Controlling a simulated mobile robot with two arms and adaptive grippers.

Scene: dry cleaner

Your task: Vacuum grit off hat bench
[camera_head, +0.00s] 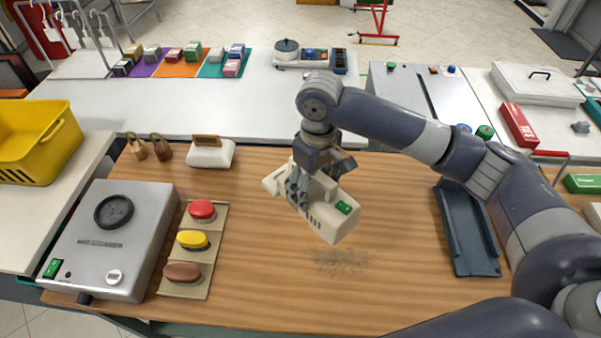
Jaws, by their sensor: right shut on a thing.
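The wooden bench (265,290) fills the lower middle of the view. A patch of grey grit (343,261) lies on it, right of the middle. My right gripper (302,185) is shut on a cream hand vacuum (330,215) with a green button. The vacuum is held tilted just behind and above the grit patch; I cannot tell whether it touches the bench. The gripper's fingers partly hide its body. My left gripper is not in view.
On the left stand a grey metal box (110,235) with a dial and a board with red, yellow and brown brushes (193,240). A white-and-brown block (211,153) sits behind. A dark tray (466,230) lies right. The bench's front middle is clear.

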